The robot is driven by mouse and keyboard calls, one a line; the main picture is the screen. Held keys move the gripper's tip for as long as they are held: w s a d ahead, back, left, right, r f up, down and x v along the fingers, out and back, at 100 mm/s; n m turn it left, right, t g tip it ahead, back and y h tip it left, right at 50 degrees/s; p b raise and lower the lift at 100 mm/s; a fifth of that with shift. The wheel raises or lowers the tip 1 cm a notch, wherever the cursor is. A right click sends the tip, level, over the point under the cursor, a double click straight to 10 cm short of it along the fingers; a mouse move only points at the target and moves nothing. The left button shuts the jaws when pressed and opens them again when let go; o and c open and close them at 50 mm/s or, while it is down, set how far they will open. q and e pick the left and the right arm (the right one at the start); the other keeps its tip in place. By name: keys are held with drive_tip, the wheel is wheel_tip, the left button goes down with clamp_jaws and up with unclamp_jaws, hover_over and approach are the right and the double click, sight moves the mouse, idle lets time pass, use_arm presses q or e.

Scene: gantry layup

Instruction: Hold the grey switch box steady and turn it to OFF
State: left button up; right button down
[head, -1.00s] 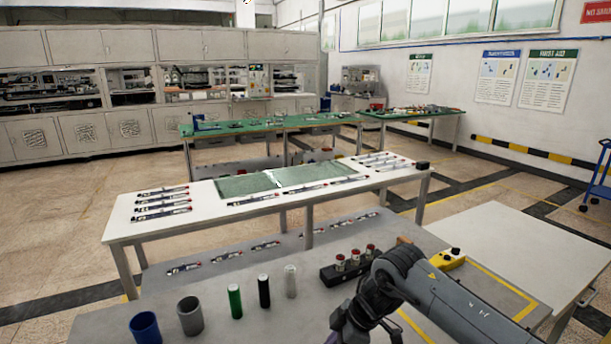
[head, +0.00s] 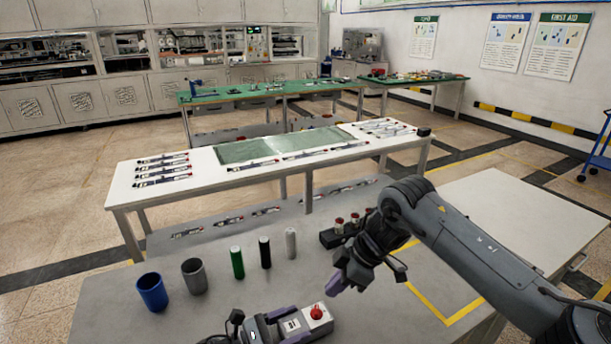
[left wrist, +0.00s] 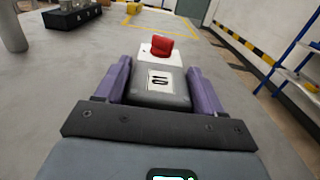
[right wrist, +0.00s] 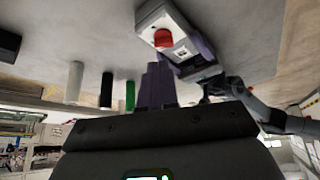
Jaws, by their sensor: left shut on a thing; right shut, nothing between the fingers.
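The grey switch box (head: 292,325) is at the bottom of the head view, with a red knob (head: 317,312) on its pale end. My left gripper (head: 283,326) is shut on the box, its purple fingers along both sides in the left wrist view (left wrist: 158,80). The knob (left wrist: 162,47) stands clear beyond those fingertips. My right gripper (head: 337,286) is shut and empty, above and slightly right of the knob. In the right wrist view its closed fingers (right wrist: 157,78) are apart from the red knob (right wrist: 163,38). I cannot read the knob's setting.
A blue cup (head: 152,292), a grey cup (head: 195,277), and green (head: 237,262), black (head: 265,252) and pale (head: 291,243) cylinders stand left of my right gripper. A black block with red-topped parts (head: 333,238) lies behind it. Bare tabletop surrounds the switch box.

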sight(323, 312)
drive_tip(key=shift+s, duration=0.1)
drive_tip(key=shift+s+d+f, duration=0.1)
drive_tip(key=shift+s+f, duration=0.15)
drive_tip(key=shift+f, duration=0.75)
drive_tip(key=shift+s+a+f, duration=0.1)
drive_tip(key=shift+s+f, duration=0.1)
drive_tip(key=shift+f, duration=0.8)
drive_tip(key=shift+s+d+f, duration=0.1)
drive_tip(key=shift+s+f, duration=0.15)
drive_tip(key=shift+f, duration=0.75)
drive_tip(key=shift+w+a, duration=0.2)
drive_tip(key=shift+a, duration=0.35)
drive_tip(key=shift+w, duration=0.55)
idle(0.4)
drive_tip(key=shift+d+r, duration=0.1)
drive_tip(key=shift+d, duration=0.35)
wheel_tip(323, 312, up, 6)
drive_tip(key=shift+f, duration=0.1)
idle(0.5)
